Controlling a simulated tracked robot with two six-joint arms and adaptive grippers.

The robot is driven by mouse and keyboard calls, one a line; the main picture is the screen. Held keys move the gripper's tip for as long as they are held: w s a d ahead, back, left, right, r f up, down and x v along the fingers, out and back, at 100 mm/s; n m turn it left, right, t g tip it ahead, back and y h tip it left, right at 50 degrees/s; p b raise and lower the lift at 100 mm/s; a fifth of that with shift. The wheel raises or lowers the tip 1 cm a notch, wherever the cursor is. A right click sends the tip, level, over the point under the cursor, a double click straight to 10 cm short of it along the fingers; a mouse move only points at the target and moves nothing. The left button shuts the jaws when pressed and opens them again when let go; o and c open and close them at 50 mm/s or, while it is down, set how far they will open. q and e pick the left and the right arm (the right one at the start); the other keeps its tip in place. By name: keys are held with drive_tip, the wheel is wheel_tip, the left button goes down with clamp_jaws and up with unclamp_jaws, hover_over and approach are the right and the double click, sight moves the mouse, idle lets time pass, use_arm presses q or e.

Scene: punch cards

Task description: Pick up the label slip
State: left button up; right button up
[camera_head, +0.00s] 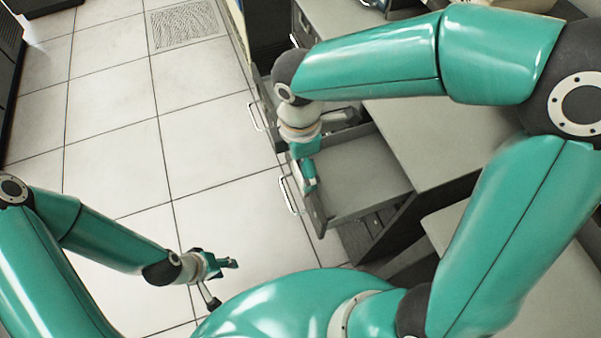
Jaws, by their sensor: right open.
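I cannot make out a label slip in this view. My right gripper (309,181) points down at the front of an open grey drawer (352,182), at its left edge. It is open, and I see nothing between its fingers. The arm hides part of the drawer front. My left gripper (222,281) hangs low over the floor at the lower left, well away from the drawer. Its two fingers are spread apart and empty.
A white-edged handle or frame (288,196) sits on the open drawer's front, and another (256,117) is on the drawer behind. A grey cabinet top (425,135) lies to the right. The tiled floor (110,130) at left is clear.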

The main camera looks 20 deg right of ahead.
sight(299, 171)
drive_tip(key=shift+f, duration=1.5)
drive_tip(key=c, duration=0.8)
drive_tip(key=shift+r, duration=0.15)
